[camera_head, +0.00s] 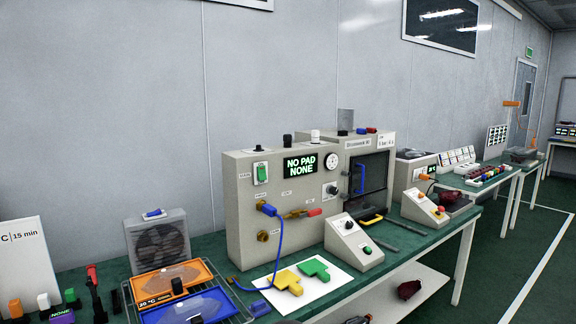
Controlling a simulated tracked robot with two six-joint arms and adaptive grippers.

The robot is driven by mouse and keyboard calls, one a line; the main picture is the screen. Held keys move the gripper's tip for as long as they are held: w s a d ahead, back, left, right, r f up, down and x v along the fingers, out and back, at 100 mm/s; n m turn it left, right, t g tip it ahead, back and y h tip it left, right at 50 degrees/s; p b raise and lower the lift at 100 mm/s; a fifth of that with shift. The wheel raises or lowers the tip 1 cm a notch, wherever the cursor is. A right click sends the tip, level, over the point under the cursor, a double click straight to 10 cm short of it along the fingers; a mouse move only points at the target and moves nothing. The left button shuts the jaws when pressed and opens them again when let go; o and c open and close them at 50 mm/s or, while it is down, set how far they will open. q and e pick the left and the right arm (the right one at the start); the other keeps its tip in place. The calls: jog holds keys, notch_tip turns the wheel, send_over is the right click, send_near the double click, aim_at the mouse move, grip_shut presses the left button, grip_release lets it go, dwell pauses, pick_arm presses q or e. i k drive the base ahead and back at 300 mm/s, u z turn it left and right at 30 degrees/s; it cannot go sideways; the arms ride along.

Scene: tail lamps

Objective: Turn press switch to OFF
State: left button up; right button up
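A beige machine (240,225) stands on the green bench, with a lit display (300,165) reading "NO PAD" and "NONE". A green switch (260,172) sits on a white plate at the upper left of its front face. The lettering by the switch is too small to read, so I cannot tell its setting or whether it is the press switch. A round gauge (331,160) and a dark round knob (331,189) sit right of the display. Neither of my grippers is in view.
A blue cable (279,245) hangs from the machine's front. A white sheet (328,291) with yellow and green pieces lies before it. A sloped control box (352,245) stands at right. A fan box (158,240) and orange and blue trays (170,278) stand at left.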

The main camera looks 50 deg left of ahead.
aim_at(262, 175)
jog(key=u, duration=0.35)
jog(key=i, duration=1.05)
jog(key=u, duration=0.6)
jog(key=k, duration=0.9)
jog(key=u, duration=0.2)
jog(key=i, duration=0.9)
jog(key=z, duration=0.1)
